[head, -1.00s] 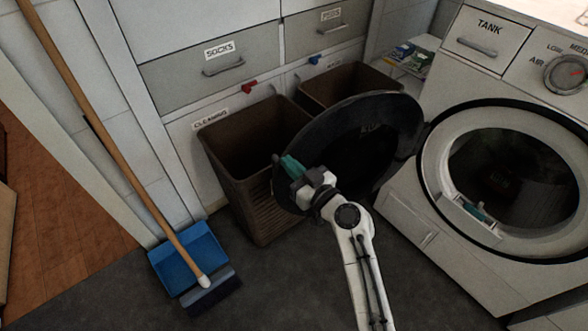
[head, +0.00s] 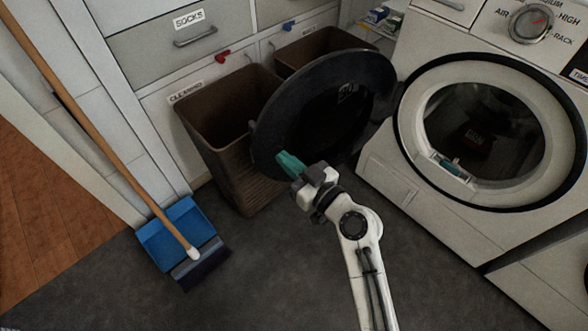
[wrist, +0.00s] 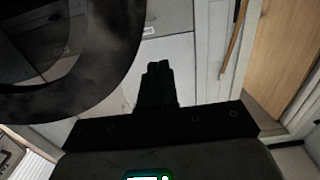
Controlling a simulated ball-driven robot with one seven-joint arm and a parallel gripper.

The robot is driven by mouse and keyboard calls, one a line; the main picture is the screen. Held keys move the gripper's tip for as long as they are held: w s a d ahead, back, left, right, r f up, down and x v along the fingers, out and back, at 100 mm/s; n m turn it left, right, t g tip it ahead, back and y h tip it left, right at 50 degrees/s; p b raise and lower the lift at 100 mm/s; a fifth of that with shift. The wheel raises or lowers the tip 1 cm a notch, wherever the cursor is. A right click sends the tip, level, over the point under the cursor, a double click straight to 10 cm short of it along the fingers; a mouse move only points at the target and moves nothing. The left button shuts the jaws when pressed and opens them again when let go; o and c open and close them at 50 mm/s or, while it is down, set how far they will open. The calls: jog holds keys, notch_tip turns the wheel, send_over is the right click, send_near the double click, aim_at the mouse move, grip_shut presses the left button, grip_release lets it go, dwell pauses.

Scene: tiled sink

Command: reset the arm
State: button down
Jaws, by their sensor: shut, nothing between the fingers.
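My gripper (head: 290,163) has teal fingers, pressed together with nothing between them. In the head view it is in front of the lower left part of the open round black dryer door (head: 300,125). I cannot tell whether it touches the door. My white arm reaches up from the bottom edge. In the wrist view the fingers (wrist: 158,72) show dark and closed, and the door's dark curved rim (wrist: 110,85) fills the upper left.
The front-loading dryer (head: 400,180) stands at right with its opening uncovered. Brown bins (head: 215,105) stand behind the door. A broom (head: 110,150) and a blue dustpan (head: 178,240) are at left. The grey floor (head: 100,290) is clear at the front.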

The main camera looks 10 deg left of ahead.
jog(key=shift+s+d, duration=0.85)
jog(key=shift+s, duration=0.25)
